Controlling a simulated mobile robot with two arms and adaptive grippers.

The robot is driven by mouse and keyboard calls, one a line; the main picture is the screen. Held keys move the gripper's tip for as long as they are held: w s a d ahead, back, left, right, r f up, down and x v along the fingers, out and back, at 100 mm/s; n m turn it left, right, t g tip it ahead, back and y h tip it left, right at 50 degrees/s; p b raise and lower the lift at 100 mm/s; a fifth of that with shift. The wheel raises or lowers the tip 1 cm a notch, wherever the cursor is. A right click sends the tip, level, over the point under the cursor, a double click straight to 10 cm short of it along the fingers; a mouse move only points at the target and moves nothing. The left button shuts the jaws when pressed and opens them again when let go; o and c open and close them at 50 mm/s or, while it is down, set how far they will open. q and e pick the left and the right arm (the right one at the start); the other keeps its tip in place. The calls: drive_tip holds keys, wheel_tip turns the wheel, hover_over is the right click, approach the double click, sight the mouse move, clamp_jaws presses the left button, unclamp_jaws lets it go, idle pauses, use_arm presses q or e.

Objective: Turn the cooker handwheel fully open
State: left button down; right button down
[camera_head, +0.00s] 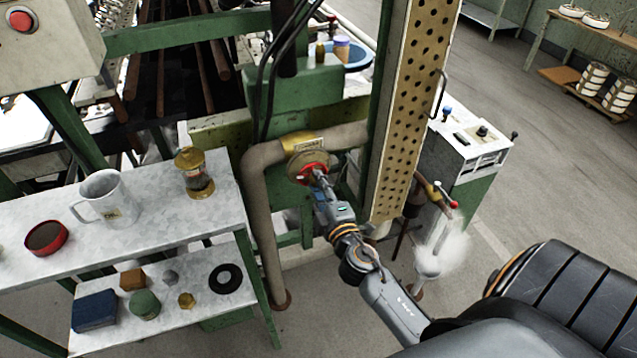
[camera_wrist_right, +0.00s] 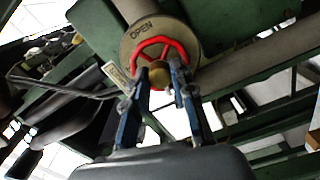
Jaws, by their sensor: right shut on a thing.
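The cooker handwheel (camera_head: 312,172) is a small red wheel in front of a round tan plate on a pipe beside the green machine frame. My right gripper (camera_head: 318,178) reaches the wheel from the lower right. In the wrist view its two blue-grey fingers (camera_wrist_right: 160,78) stand on either side of the hub and are shut on the wheel. The exact contact is partly hidden. My left gripper is not in view.
A grey shelf (camera_head: 225,170) at left holds a white mug (camera_head: 103,197), a brass lantern (camera_head: 194,172) and a red tin (camera_head: 46,238). A perforated post (camera_head: 415,110) stands right of the wheel. White steam (camera_head: 437,258) rises near a red-handled valve pipe at right.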

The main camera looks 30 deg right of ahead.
drive_tip(key=n+p, duration=0.3)
drive_tip(key=n, duration=1)
drive_tip(key=shift+n, duration=0.3)
drive_tip(key=c, duration=1.2)
unclamp_jaws()
